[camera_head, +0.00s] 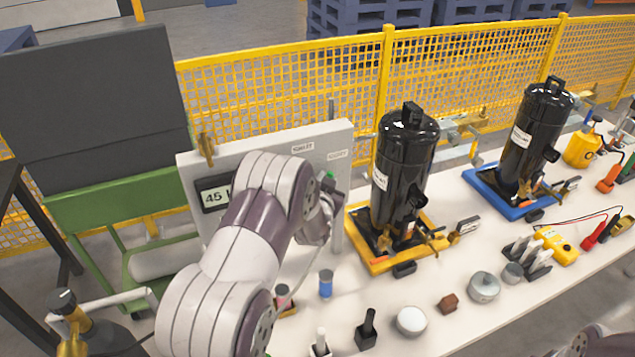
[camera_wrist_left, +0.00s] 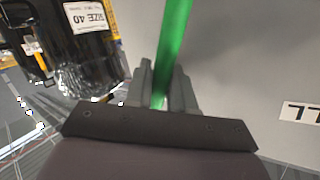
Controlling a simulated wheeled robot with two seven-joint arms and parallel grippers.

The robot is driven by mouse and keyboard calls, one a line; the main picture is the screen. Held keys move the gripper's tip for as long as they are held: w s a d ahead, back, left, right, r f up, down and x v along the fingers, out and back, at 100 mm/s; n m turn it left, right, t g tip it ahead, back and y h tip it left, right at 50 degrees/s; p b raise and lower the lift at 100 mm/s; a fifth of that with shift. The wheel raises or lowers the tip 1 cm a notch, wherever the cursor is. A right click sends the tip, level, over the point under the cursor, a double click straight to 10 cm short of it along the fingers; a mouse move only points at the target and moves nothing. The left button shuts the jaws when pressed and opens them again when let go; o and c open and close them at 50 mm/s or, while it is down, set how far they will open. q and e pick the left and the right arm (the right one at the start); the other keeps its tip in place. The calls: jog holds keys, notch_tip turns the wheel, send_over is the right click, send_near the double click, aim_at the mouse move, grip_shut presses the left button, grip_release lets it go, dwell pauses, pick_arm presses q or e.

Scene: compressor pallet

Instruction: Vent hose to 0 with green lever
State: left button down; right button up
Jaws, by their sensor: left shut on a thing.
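The grey panel (camera_head: 335,140) stands upright on the table, and its display (camera_head: 213,196) reads 45, with the text beside it hidden by my left arm. My left gripper (camera_head: 322,208) is in front of the panel's right part, mostly hidden behind my wrist. The green lever (camera_head: 328,177) shows only as a small green piece there. In the left wrist view, my left gripper (camera_wrist_left: 166,88) is shut on the green lever (camera_wrist_left: 173,45), which runs up out of the picture. The hose cannot be clearly made out. My right gripper is not in view.
A black compressor (camera_head: 403,170) stands on a yellow tray (camera_head: 375,267) just right of the panel. Another stands on a blue tray (camera_head: 480,185). Small parts, including a blue-topped cylinder (camera_head: 326,284), lie along the table's front. A yellow mesh fence (camera_head: 290,90) runs behind.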

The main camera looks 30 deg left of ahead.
pick_arm(q)
jog(key=w+d+f+m+g+p, duration=0.1)
jog(key=w+d+f+m+g+y+p, duration=0.1)
jog(key=m, duration=0.1)
jog(key=shift+w+f+g+p, duration=0.2)
jog(key=shift+f+g+p, duration=0.1)
jog(key=shift+g+p, duration=0.1)
dwell(0.3)
jog(key=c, duration=1.1)
grip_release()
